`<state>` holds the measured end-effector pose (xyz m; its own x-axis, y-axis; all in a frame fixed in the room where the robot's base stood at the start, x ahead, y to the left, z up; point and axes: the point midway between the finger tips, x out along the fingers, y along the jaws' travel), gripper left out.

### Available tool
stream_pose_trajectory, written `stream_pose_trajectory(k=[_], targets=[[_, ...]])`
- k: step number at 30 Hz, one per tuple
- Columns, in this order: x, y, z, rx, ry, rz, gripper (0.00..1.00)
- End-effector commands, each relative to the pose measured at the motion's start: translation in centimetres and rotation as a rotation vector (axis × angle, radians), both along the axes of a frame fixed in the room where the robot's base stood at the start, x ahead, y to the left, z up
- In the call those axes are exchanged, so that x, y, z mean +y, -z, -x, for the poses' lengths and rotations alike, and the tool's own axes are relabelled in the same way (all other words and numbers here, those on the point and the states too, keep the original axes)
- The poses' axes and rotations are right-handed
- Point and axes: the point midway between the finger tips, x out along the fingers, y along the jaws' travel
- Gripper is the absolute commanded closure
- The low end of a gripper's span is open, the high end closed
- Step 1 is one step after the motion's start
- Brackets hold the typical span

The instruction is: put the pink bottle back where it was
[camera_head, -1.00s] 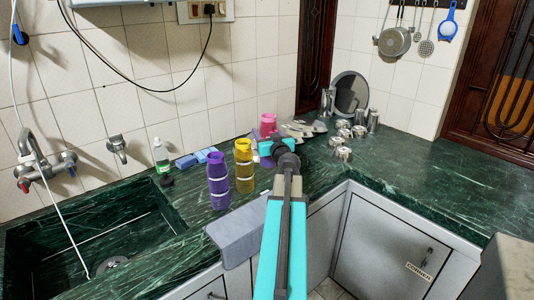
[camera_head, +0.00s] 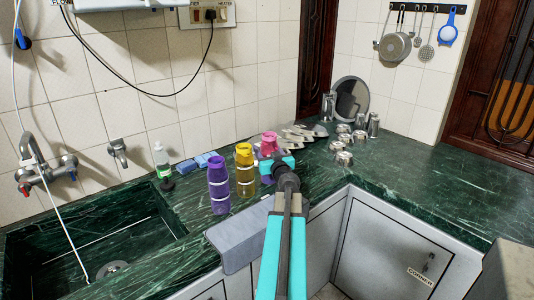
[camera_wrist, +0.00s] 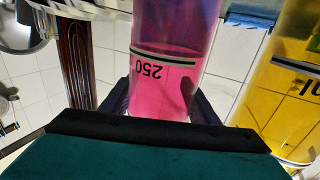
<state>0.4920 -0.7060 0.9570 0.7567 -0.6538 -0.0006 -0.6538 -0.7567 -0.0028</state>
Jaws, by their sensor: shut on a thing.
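The pink bottle (camera_head: 269,141) is at the counter's back, just right of the yellow bottle (camera_head: 245,168); its lower part is hidden behind my gripper (camera_head: 272,166). In the wrist view the pink bottle (camera_wrist: 168,75) stands between the dark fingers of my gripper (camera_wrist: 165,105), with a "250" mark showing upside down. My gripper is shut on it. The yellow bottle also shows close at the right edge of the wrist view (camera_wrist: 290,90). I cannot tell whether the pink bottle's base touches the counter.
A purple bottle (camera_head: 219,184) stands left of the yellow one. A grey cloth (camera_head: 238,240) hangs over the front edge. Steel cups (camera_head: 344,158) and a round steel plate (camera_head: 351,98) are to the right. The sink (camera_head: 85,245) is at left. The right counter is clear.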

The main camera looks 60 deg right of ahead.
Motion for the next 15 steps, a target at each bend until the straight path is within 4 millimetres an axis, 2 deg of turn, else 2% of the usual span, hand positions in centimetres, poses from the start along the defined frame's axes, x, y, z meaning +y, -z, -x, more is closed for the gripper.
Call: stream_pose_trajectory(k=[5,15], targets=[[-0.02,1.05,0.03,-0.001,0.001,0.000,0.84],[-0.05,1.19,0.08,-0.002,0.001,0.001,0.84]])
